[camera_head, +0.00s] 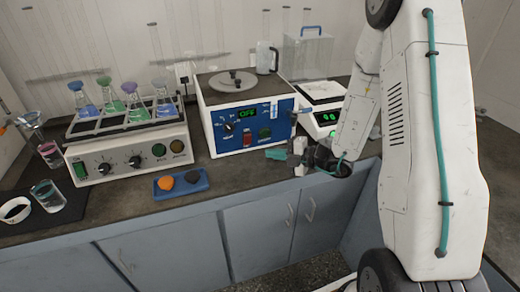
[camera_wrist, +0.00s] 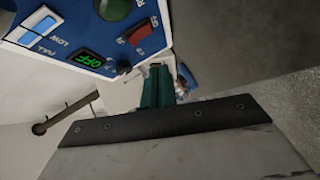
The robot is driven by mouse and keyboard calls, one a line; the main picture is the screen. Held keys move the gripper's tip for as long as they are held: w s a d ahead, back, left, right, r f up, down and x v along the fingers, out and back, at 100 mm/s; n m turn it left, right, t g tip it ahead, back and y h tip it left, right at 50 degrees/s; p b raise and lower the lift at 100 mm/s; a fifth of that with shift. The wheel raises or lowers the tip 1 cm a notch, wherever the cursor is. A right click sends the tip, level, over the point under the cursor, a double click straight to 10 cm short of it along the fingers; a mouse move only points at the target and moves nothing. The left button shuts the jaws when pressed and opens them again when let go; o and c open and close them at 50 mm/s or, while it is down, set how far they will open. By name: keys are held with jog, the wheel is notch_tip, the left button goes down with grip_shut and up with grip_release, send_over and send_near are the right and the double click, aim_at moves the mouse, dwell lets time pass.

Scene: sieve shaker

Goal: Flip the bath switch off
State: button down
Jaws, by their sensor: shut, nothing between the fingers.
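The bath (camera_head: 212,115) is a white box with a blue front panel, standing on the bench. Its green display (camera_head: 248,113) reads OFF and also shows in the wrist view (camera_wrist: 87,59). The red bath switch (camera_head: 247,138) is below the display, beside a round green lamp (camera_head: 264,132). In the wrist view the switch (camera_wrist: 137,33) is near the top centre; I cannot tell its tilt clearly. My gripper (camera_head: 277,153) has teal fingers, shut and empty, low in front of the panel's right part. In the wrist view the fingers (camera_wrist: 158,85) look apart from the switch.
A flask shaker (camera_head: 130,155) stands left of the bath. A blue tray (camera_head: 160,194) with an orange and a dark lump lies on the bench front. A white balance-like device (camera_head: 322,120) is close on the right.

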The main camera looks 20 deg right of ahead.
jog(key=shift+s+f+v, duration=0.15)
jog(key=shift+f+v, duration=0.05)
jog(key=shift+v, duration=0.9)
jog(key=shift+s+f+v, duration=0.1)
jog(key=shift+f+v, duration=0.1)
jog(key=shift+v, duration=0.85)
jog(key=shift+a, duration=0.15)
jog(key=shift+s+a+n, duration=0.1)
jog(key=shift+n, duration=0.8)
jog(key=s+a+r+n+g+y, duration=0.1)
jog(key=s+a+r+n+g, duration=0.45)
jog(key=n, duration=0.75)
jog(key=s+a+r+n+g, duration=0.2)
jog(key=s+n+g, duration=0.4)
jog(key=s+n, duration=0.45)
jog(key=s+d+r+n+t+h, duration=0.1)
jog(key=s+d+r+n+h, duration=0.1)
jog(key=s+r+n+h, duration=0.4)
jog(key=s+d+r+n+t+h, duration=0.1)
jog(key=s+r+n+h, duration=0.4)
jog(key=n, duration=1.1)
notch_tip(320, 180, up, 3)
jog(key=shift+s+d+r+h, duration=0.25)
jog(key=shift+s+d+h, duration=0.15)
jog(key=shift+s+d, duration=0.1)
